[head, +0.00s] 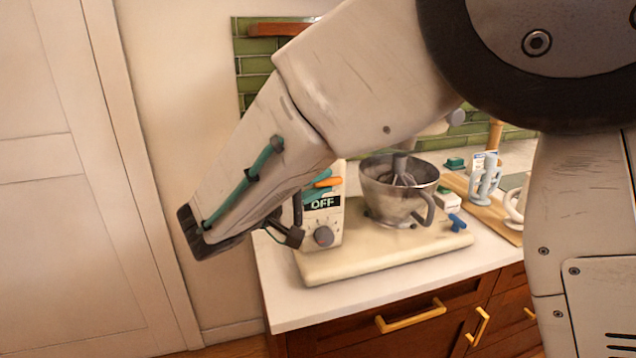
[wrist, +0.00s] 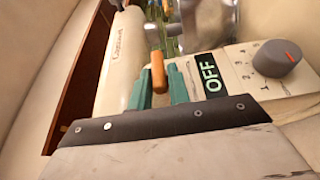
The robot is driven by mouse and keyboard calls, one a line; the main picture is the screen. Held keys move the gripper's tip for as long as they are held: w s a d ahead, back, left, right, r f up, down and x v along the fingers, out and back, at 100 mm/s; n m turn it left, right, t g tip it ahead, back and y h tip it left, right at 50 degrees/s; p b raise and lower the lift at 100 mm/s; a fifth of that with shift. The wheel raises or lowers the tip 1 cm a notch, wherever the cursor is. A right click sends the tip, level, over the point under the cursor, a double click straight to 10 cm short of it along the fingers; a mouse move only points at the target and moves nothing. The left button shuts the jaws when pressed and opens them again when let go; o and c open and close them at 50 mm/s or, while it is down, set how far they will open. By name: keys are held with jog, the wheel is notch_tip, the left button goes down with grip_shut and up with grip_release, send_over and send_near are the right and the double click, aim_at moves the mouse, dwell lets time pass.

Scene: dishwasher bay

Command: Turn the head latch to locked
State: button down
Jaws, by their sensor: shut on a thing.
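The head latch is a small orange lever (head: 328,182) on the cream stand mixer (head: 385,260), above a black OFF display (head: 322,203). In the wrist view the orange lever (wrist: 158,72) stands between the teal fingers of my gripper (wrist: 159,88). My gripper (head: 318,186) is shut on this lever. The mixer's cream head (wrist: 120,55) shows at the left in the wrist view; my arm hides most of it in the head view. I cannot tell the latch's setting.
A steel bowl (head: 400,188) with a whisk sits on the mixer base. A grey dial (head: 323,236) is below the display. A mug rack (head: 486,180) stands at the right on a board. The counter's front left corner is bare.

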jog(key=c, duration=1.3)
grip_release()
jog(key=shift+c, duration=0.2)
jog(key=v, duration=0.8)
